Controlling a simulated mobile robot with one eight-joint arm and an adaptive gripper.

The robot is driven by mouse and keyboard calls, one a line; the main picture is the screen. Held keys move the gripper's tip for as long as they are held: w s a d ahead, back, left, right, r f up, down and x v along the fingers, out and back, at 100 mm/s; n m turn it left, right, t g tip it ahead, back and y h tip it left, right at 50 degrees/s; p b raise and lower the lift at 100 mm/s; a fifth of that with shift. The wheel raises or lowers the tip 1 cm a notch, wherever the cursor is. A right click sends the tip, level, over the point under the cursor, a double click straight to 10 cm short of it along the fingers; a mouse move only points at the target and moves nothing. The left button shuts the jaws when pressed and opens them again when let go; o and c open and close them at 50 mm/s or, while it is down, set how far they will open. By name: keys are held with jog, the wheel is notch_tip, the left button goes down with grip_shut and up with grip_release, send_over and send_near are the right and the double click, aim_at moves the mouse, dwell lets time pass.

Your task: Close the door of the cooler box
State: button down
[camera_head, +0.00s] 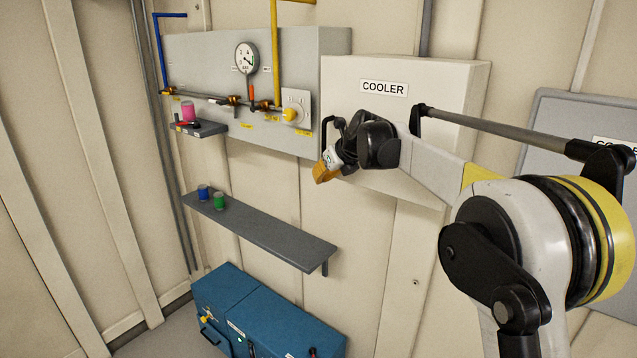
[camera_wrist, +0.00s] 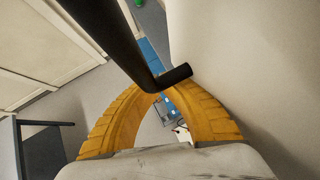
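The cooler box (camera_head: 447,87) is a pale box on the wall with a "COOLER" label on its front. Its front looks flush with the box, and I see no clear gap. A black bar handle (camera_head: 328,132) is at the left of the front; in the wrist view the black bar (camera_wrist: 125,50) bends towards the pale surface (camera_wrist: 240,60) at right. My gripper (camera_head: 322,172) is at the front's lower left, beside the handle. Its orange fingers (camera_wrist: 158,97) arch together with tips meeting, partly hidden behind the bar. I cannot tell whether they touch it.
A grey gas panel (camera_head: 210,60) with a gauge and yellow pipe is left of the cooler. A small shelf (camera_head: 205,130) holds a pink container. A long grey shelf (camera_head: 265,230) with blue and green cans is below, above a blue cabinet (camera_head: 270,320). A grey box (camera_head: 565,130) is at right.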

jog(key=shift+w+d+r+m, duration=0.15)
jog(key=shift+w+d+m, duration=0.2)
jog(key=shift+w, duration=0.1)
jog(key=shift+d+r, duration=0.1)
jog(key=shift+r, duration=0.05)
jog(key=s+f+v, duration=0.1)
jog(key=v, duration=1.2)
jog(key=s+d+f+n+h+b, duration=0.1)
jog(key=s+d+f+n+b, duration=0.4)
jog(key=f, duration=1.2)
jog(key=s+d+f+n+h+b, duration=0.2)
jog(key=s+d+f+n+b, duration=0.3)
jog(key=s+f+n+b, duration=0.9)
jog(key=s+d+f+n+h+b, duration=0.2)
jog(key=s+d+f+n+b, duration=0.3)
jog(key=s+f+n+b, duration=0.5)
jog(key=s+f+b, duration=0.5)
jog(key=s+f, duration=0.6)
jog(key=shift+d+f, duration=0.3)
jog(key=shift+f, duration=0.05)
